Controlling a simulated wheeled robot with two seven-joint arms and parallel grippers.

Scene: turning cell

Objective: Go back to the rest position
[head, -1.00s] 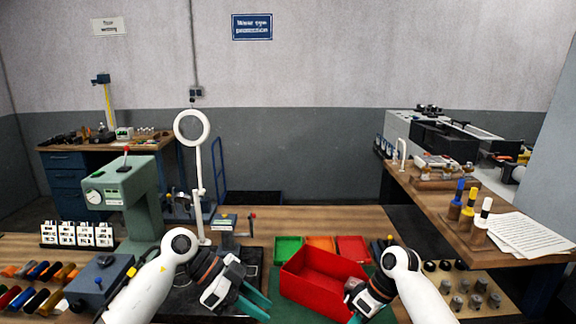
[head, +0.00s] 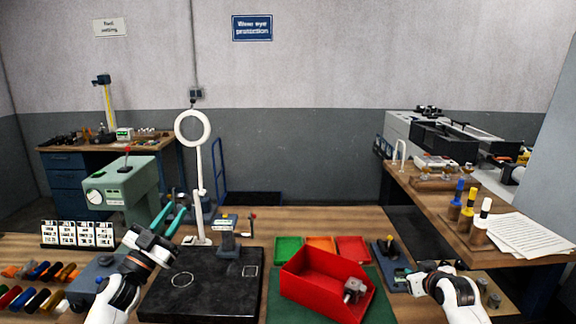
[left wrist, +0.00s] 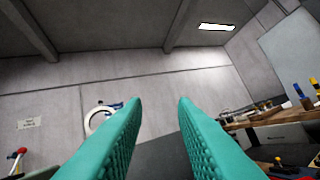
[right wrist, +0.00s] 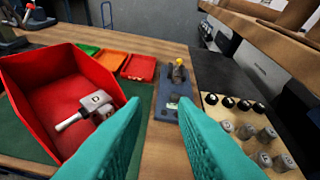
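My left gripper (head: 172,214) is open and empty, raised over the left of the bench with its teal fingers pointing up and away. In the left wrist view its fingers (left wrist: 160,102) stand apart with nothing between them. My right gripper (head: 404,277) is low at the right of the red bin. In the right wrist view its fingers (right wrist: 161,102) are apart and empty. A grey metal part (head: 353,289) lies inside the tilted red bin (head: 306,285); it also shows in the right wrist view (right wrist: 96,104).
A ring lamp (head: 199,185) stands behind the black plate (head: 205,298). A green press (head: 118,190) and colored cylinders (head: 30,290) are at left. Green, orange and red trays (head: 320,243) lie behind the bin. A small blue fixture (head: 391,260) is close to my right gripper.

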